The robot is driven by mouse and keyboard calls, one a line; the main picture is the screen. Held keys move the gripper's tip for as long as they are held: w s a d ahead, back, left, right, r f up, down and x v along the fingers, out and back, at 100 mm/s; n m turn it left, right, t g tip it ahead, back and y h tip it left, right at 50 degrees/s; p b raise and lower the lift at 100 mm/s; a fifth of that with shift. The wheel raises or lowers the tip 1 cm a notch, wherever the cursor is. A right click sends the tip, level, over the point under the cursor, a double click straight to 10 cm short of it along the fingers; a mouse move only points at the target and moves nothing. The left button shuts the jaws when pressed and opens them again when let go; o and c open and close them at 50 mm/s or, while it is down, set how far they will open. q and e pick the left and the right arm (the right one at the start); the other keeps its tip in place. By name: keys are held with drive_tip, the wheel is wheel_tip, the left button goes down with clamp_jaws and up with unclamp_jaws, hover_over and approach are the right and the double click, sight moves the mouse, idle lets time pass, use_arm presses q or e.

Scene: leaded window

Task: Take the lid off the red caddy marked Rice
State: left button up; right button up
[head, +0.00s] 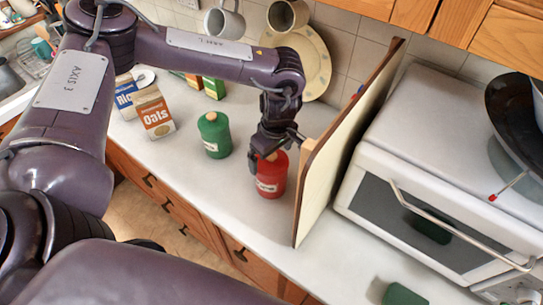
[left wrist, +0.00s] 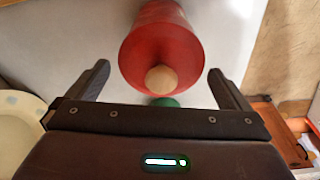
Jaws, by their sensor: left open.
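The red caddy (head: 270,183) stands upright on the worktop with a white label too small to read. Its red lid has a pale wooden knob (left wrist: 161,80), partly covered by my gripper in the head view. My left gripper (head: 270,158) is open and points down over the top of the caddy. In the left wrist view the fingers (left wrist: 158,68) are spread on either side of the red lid (left wrist: 160,52), with the knob between them. The lid is on the caddy. My right gripper is not in view.
A tall board (head: 325,165) stands close to the caddy's right, beside a white oven (head: 430,165). A green caddy (head: 214,136) with a wooden knob stands to the left, near an Oats box (head: 153,112). A plate (head: 312,62) leans behind. The worktop (head: 215,185) in front is clear.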

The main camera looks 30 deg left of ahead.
use_arm(q)
drive_tip(key=shift+s, duration=0.1)
drive_tip(key=c, duration=0.9)
drive_tip(key=shift+c, duration=0.3)
